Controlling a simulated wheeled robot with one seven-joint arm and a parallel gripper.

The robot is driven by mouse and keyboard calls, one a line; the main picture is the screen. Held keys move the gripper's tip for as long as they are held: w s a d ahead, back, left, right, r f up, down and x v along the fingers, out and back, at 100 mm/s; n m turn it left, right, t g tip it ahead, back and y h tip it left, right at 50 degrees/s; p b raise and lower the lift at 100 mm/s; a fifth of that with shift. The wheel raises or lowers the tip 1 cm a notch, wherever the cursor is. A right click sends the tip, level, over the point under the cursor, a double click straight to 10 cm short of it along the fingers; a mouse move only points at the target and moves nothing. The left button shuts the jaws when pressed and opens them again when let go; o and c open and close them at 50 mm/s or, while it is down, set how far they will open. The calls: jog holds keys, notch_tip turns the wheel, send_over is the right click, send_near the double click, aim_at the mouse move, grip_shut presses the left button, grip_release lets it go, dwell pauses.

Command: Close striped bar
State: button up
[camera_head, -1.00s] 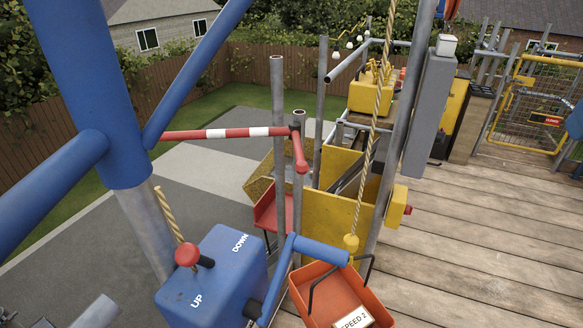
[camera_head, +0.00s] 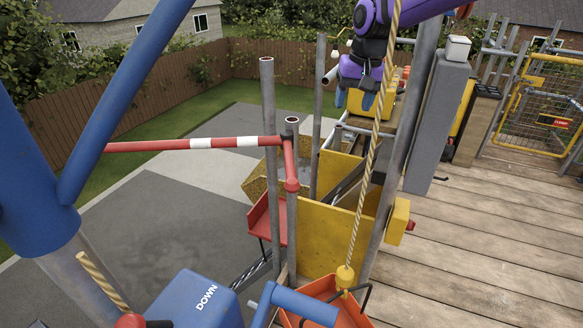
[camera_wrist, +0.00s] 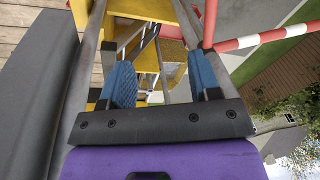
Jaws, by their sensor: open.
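The striped bar (camera_head: 228,142), red with white bands, stretches level to the left from its red bracket (camera_head: 291,172) on a grey scaffold pole. Its left end passes behind a blue tube. In the wrist view the striped bar (camera_wrist: 265,37) is at the upper right, running off the right edge. My gripper (camera_head: 354,99) hangs at the upper middle of the head view, behind a rope and to the right of the bar, touching nothing that I can see. In the wrist view my gripper's blue fingers (camera_wrist: 163,80) are apart, with nothing between them.
A grey post (camera_head: 438,125) and a leaning scaffold pole stand to the right of my gripper. Yellow panels (camera_head: 335,240) and a red tray (camera_head: 262,222) are below. A blue control box (camera_head: 195,300) is at the lower left. Wooden decking (camera_head: 480,230) is open at right.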

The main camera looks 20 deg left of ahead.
jog(key=g, duration=0.2)
send_near(292, 167)
jog(key=shift+n, duration=0.3)
jog(key=f, duration=0.3)
jog(key=a+f, duration=0.1)
jog(key=f, duration=0.2)
jog(key=s+f, duration=0.1)
jog(key=f, duration=0.3)
jog(key=shift+a, duration=0.35)
grip_shut()
jog(key=shift+w+d, duration=0.1)
